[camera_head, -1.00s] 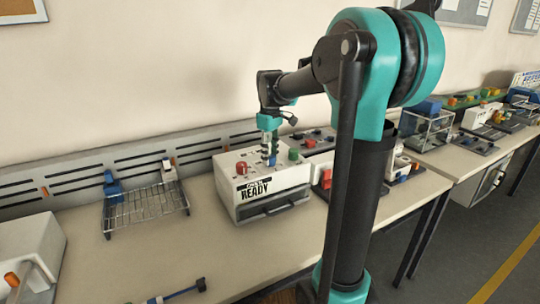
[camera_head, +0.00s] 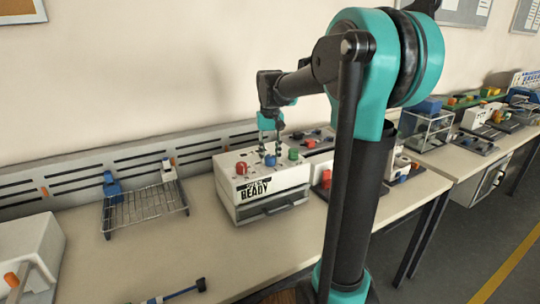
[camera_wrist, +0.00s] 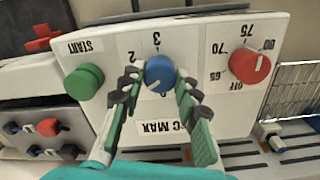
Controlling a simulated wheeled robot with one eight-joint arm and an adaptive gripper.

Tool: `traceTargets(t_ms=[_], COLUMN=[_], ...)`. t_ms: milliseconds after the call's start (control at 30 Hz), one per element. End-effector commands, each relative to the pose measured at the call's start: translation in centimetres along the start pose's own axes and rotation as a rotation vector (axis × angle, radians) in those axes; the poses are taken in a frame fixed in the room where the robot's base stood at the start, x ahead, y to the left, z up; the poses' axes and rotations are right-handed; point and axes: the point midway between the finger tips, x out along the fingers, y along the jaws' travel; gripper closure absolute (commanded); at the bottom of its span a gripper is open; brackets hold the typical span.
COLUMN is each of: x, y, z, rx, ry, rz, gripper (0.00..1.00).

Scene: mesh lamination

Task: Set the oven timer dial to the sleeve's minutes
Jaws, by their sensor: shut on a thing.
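The oven is a white box (camera_head: 285,186) with READY in black on its front, standing on the table. Its blue timer dial (camera_head: 270,160) is on the sloped top, and it also shows in the wrist view (camera_wrist: 160,73). The dial's white pointer aims toward the lower left in the wrist view; the numbers 2 and 3 stand above it, and other marks are partly hidden by my fingers. My gripper (camera_head: 270,147) reaches down from above. Its fingers (camera_wrist: 159,88) stand on either side of the blue dial, shut on it. I cannot make out a sleeve.
A red dial (camera_wrist: 249,63) with 65 to 80 and OFF marks and a green START button (camera_wrist: 84,81) flank the blue dial. A wire rack (camera_head: 146,205) stands left of the oven. The table front (camera_head: 110,265) is mostly clear.

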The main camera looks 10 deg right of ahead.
Motion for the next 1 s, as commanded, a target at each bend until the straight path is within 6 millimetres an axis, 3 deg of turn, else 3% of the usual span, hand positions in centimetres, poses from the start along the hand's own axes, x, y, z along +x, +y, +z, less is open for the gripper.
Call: traceTargets(t_ms=[633,667,700,800,1000], x=[-0.03,-0.03,-0.03,-0.02,-0.01], y=[0.01,0.01,0.01,0.01,0.01], z=[-0.04,-0.04,-0.04,-0.03,-0.01], rx=[0.050,0.050,0.050,0.050,0.050], ry=[0.001,0.001,0.001,0.001,0.000], rz=[0.000,0.000,0.000,0.000,0.000], gripper=[0.97,0.66,0.61,0.49,0.47])
